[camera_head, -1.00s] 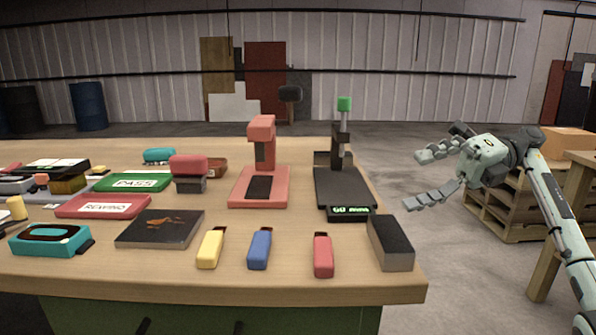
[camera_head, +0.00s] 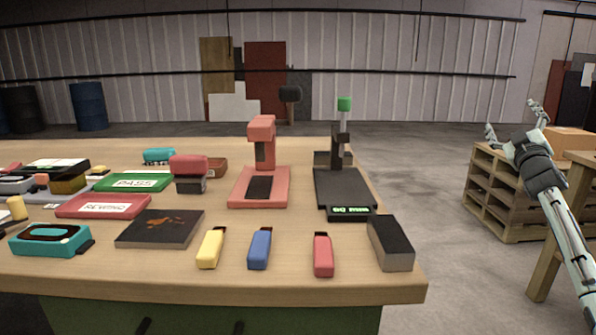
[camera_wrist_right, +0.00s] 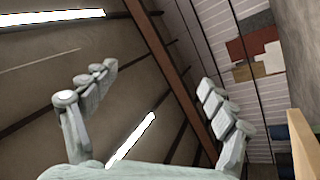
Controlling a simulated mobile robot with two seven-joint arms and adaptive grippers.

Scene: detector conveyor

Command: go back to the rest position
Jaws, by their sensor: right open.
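My right gripper (camera_head: 514,122) is open and empty at the right of the head view, off the table's right side and pointing upward and away. In the right wrist view its two fingers (camera_wrist_right: 152,97) stand wide apart with nothing between them. Beyond them are the ceiling, a light strip and the far wall. My left gripper is in neither view.
The wooden table (camera_head: 300,284) carries a red device (camera_head: 259,187), a dark device with a green top (camera_head: 343,188), a grey block (camera_head: 390,243) and several small coloured pieces. Pallets (camera_head: 496,200) and a wooden stand (camera_head: 560,228) are at right. Open floor lies between.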

